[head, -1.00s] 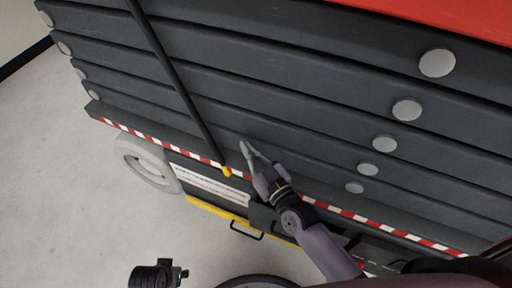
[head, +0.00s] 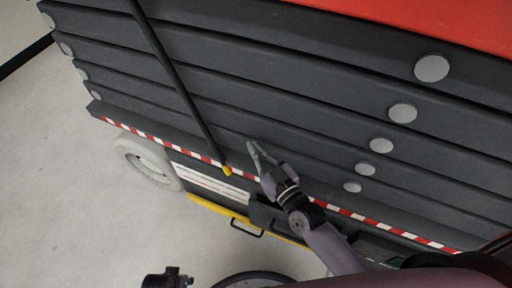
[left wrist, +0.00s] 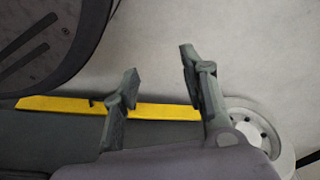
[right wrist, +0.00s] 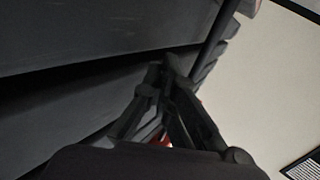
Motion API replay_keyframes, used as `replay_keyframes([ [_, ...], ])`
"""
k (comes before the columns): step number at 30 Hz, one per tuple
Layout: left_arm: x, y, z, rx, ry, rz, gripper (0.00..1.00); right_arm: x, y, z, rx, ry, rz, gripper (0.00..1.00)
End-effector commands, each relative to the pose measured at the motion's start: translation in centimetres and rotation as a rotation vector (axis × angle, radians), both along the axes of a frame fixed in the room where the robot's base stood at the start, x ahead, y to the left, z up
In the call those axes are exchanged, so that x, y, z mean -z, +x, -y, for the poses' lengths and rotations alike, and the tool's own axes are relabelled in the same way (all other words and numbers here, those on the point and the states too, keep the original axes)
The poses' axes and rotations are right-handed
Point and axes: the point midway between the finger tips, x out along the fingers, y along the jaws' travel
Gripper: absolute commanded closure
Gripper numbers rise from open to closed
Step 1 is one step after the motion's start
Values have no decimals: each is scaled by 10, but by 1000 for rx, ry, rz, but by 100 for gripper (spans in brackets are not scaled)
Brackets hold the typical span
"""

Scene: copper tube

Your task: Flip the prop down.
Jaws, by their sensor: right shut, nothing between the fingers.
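The prop looks to be the long dark rod (head: 180,85) with a yellow tip (head: 227,171), lying slantwise across the front of the stacked dark beams. Its upper end leaves the head view at the top. My right gripper (head: 253,150) is shut and empty, a little to the right of the yellow tip and apart from it. In the right wrist view its fingers (right wrist: 165,75) meet in front of dark beams; the prop cannot be clearly made out there. My left gripper (left wrist: 157,75) is open and empty above the floor, away from the prop.
The stacked beams (head: 300,95) with round grey caps fill most of the head view. Below them run a red-and-white striped edge (head: 145,134), a yellow rail (head: 215,209) and a pale wheel (head: 148,163). Open floor (head: 60,200) lies at the left.

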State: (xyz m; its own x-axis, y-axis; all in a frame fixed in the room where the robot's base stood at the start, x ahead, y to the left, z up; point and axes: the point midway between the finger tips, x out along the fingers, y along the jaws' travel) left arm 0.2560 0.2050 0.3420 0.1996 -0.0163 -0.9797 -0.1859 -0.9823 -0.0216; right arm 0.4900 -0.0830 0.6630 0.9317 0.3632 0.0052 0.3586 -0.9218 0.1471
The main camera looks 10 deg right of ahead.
Motion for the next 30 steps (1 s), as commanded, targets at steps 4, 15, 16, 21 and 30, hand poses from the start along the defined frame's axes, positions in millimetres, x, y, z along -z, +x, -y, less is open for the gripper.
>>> replay_keyframes([
  [4,7,-5,0,1,0,-5,60,-3,-2,3,0,-1,0,100],
  [15,25,-18,-2,4,1,-18,60,-9,-7,9,-1,0,-1,100],
  [16,26,-19,-2,4,1,-18,60,-9,-7,9,-1,0,-1,100],
  [21,34,-26,-3,5,3,-24,60,-11,-9,12,0,-1,0,100],
  [30,46,-38,-5,7,4,-33,60,-16,-13,17,0,-2,0,100],
])
